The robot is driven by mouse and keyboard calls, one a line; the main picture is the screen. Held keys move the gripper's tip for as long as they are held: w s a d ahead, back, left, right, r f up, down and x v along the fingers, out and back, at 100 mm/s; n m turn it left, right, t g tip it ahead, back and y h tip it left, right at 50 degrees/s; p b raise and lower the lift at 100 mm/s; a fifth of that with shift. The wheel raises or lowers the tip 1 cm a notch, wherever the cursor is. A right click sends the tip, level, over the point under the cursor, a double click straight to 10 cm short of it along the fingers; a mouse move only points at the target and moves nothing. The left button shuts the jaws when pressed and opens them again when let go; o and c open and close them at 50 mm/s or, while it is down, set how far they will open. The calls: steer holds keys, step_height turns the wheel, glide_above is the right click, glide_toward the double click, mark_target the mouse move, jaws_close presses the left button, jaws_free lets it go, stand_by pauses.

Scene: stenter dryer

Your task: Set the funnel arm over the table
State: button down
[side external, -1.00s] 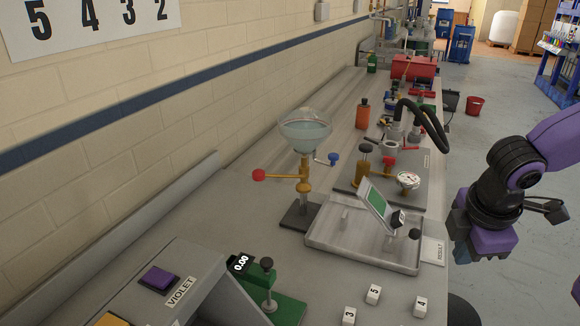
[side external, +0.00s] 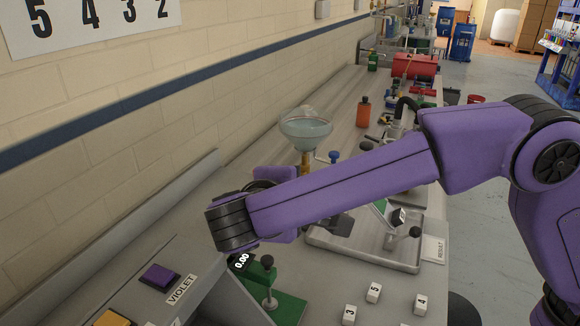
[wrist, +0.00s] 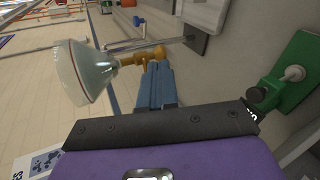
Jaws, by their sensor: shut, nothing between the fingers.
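The clear glass funnel (side external: 305,130) sits upright on a brass-coloured holder (side external: 305,165) above the bench in the side view. The stand's dark base (wrist: 196,40) is on the table. My gripper (wrist: 157,66) is shut and empty, its blue-grey fingertips right by the arm's orange joint; I cannot tell whether they touch. The side view mostly hides the gripper.
A grey tray (side external: 345,252) with a tilted display stands right of the stand. A green stand (side external: 285,305) and numbered cubes (side external: 373,292) are in front. A violet-button panel (side external: 160,277) is at front left. An orange bottle (side external: 363,112) stands behind. The wall runs along the left.

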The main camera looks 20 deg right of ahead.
mark_target(314, 145)
steer(key=s+a+r+m+t+h, duration=0.2)
steer(key=a+m+t+h, duration=0.1)
steer(key=a, duration=0.6)
steer(key=shift+a+r+h, duration=0.2)
steer(key=shift+a+h, duration=0.05)
steer(key=shift+h, duration=0.05)
steer(key=shift+w, duration=0.1)
steer(key=s+d+x, duration=0.2)
steer(key=x, duration=1)
steer(key=shift+w+d+f, duration=0.15)
steer(key=shift+w+d, duration=0.15)
steer(key=shift+w, duration=0.05)
steer(key=shift+s+d, duration=0.1)
